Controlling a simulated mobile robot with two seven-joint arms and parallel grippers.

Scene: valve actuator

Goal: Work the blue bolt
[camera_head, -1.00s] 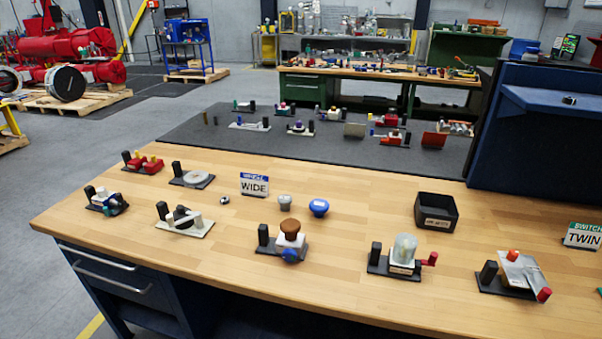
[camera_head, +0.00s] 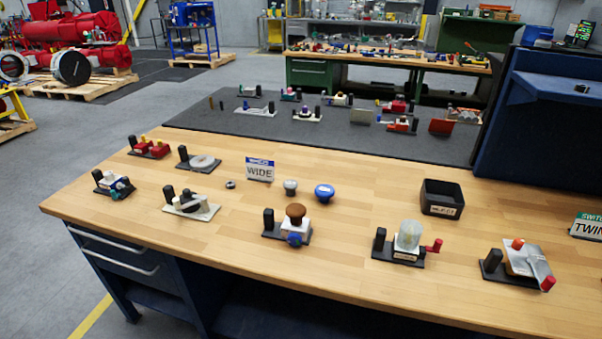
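Several small fixtures on dark or white base plates stand on the wooden workbench. The most likely blue bolt is a round blue part (camera_head: 294,239) low on the front of a white block with a brown knob (camera_head: 295,211) on top, next to a black post. A separate blue knob-like piece (camera_head: 324,192) stands loose on the bench beside a grey knob (camera_head: 290,187). Another fixture at the far left has a blue part (camera_head: 121,188) on a white block. I cannot tell for sure which is the bolt. Neither gripper shows.
The wooden bench (camera_head: 370,168) has free room between its fixtures. A clear-domed fixture (camera_head: 408,239) and a silver-plated fixture (camera_head: 524,262) stand to the right. A blue cabinet (camera_head: 555,130) rises at the right.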

